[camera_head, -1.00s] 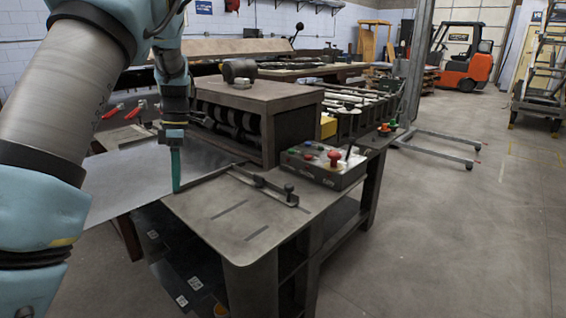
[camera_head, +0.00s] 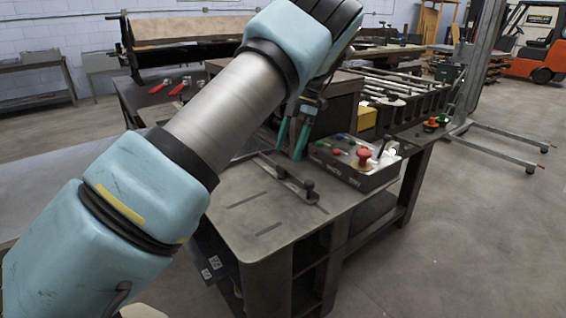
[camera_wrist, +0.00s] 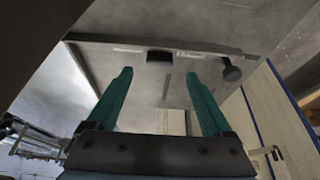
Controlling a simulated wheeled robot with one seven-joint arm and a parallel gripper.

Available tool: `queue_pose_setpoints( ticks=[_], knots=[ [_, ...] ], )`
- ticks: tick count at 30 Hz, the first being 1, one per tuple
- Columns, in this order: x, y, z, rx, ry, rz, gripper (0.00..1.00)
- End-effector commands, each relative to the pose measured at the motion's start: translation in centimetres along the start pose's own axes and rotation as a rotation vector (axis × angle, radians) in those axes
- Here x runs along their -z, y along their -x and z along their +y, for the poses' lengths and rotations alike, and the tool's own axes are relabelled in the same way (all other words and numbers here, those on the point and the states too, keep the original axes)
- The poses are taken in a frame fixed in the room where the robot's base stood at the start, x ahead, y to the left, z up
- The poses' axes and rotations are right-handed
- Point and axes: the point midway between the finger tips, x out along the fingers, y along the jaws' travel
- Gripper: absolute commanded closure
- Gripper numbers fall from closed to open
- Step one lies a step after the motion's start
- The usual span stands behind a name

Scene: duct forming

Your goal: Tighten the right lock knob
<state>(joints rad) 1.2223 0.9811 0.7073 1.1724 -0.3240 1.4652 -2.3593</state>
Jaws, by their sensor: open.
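A dark lock knob (camera_head: 309,186) stands at the near right end of the guide bar (camera_head: 291,181) on the grey worktable (camera_head: 250,215). Another small dark knob (camera_head: 280,173) is farther left along the bar. My gripper (camera_head: 289,154) is open and empty, with its teal fingers pointing down above and behind the bar, apart from the knobs. In the wrist view my gripper (camera_wrist: 158,74) shows its fingers spread with nothing between them. A dark round knob (camera_wrist: 231,71) shows there beyond and right of the right finger.
A control box (camera_head: 355,165) with a red mushroom button (camera_head: 364,155) stands close right of the bar. The roller machine housing (camera_head: 338,105) is behind my gripper. A metal sheet (camera_head: 50,190) extends left. The table front is clear.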

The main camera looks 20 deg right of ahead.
Motion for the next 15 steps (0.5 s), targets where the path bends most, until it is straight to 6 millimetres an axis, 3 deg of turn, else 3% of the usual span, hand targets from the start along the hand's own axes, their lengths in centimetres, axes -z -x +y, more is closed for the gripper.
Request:
queue_pose_setpoints(
  ticks=[9,15],
  knots=[
    [0.2,-4.5,-0.1,0.003,-0.001,0.002,0.15],
    [0.1,-5.8,0.0,0.001,-0.002,0.0,0.15]
  ],
)
